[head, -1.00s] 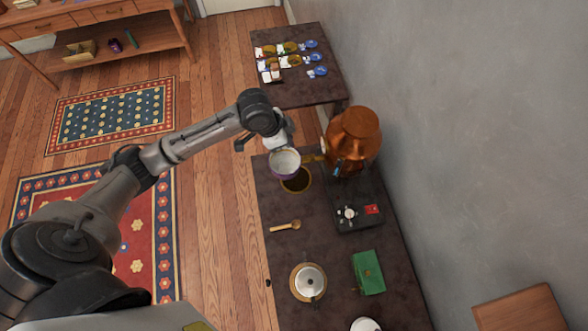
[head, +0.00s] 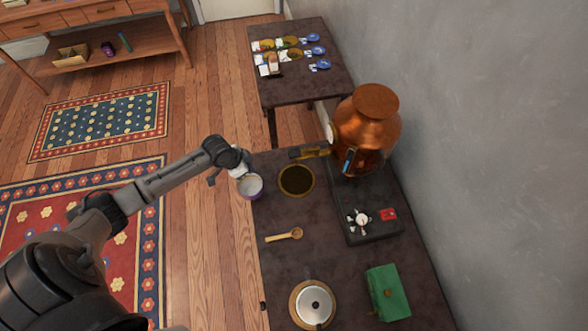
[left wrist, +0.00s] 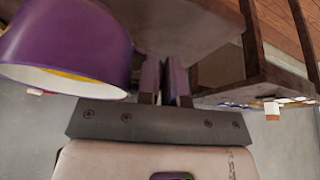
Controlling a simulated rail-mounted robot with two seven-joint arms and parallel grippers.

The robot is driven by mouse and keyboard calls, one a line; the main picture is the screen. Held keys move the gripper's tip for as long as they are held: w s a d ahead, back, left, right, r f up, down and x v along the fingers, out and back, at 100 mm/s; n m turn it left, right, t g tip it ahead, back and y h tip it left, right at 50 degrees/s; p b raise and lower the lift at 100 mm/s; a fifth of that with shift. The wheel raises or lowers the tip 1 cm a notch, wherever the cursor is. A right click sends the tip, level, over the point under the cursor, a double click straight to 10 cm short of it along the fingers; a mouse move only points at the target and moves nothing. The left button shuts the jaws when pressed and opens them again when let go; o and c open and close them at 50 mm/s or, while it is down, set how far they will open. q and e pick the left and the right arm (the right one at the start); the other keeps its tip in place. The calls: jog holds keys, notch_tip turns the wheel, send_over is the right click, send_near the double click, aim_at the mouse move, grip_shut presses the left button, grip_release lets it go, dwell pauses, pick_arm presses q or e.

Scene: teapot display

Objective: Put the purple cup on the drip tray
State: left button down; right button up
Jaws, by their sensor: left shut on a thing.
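The purple cup (head: 250,187) has a pale inside. It is at the left edge of the dark table in the head view, left of the drip tray and apart from it. The round drip tray (head: 297,181), dark with a brass rim, lies below the samovar tap and looks empty. My left gripper (head: 239,172) is shut on the cup at its side. In the left wrist view, the cup (left wrist: 66,45) fills the upper left, beside the close-set fingers (left wrist: 166,82). The exact grip point is hard to see. My right gripper is not in view.
A copper samovar (head: 367,125) with a brass tap (head: 310,152) stands behind the tray. A wooden spoon (head: 284,235), a white pot (head: 314,304) and a green box (head: 387,292) lie nearer. A second table (head: 300,93) holds several small items. Floor is open at left.

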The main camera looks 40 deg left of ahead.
pick_arm(q)
jog(key=w+d, duration=0.2)
jog(key=w, duration=0.2)
jog(key=w+d, duration=0.2)
jog(key=w, duration=0.2)
jog(key=w+d+b, duration=0.1)
jog(key=w+d, duration=0.2)
jog(key=w, duration=0.1)
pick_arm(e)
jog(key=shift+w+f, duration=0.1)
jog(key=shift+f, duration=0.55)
pick_arm(q)
jog(key=shift+w+d, duration=0.25)
jog(key=shift+w, duration=0.25)
jog(key=shift+w+d, duration=0.25)
jog(key=shift+w, duration=0.2)
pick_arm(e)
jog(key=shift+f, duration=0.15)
pick_arm(q)
jog(key=shift+f+b, duration=0.65)
jog(key=shift+f, duration=1.05)
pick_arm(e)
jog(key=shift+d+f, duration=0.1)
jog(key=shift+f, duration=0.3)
pick_arm(q)
jog(key=shift+f, duration=0.15)
jog(key=c, duration=1.3)
grip_release()
jog(key=shift+o, duration=0.2)
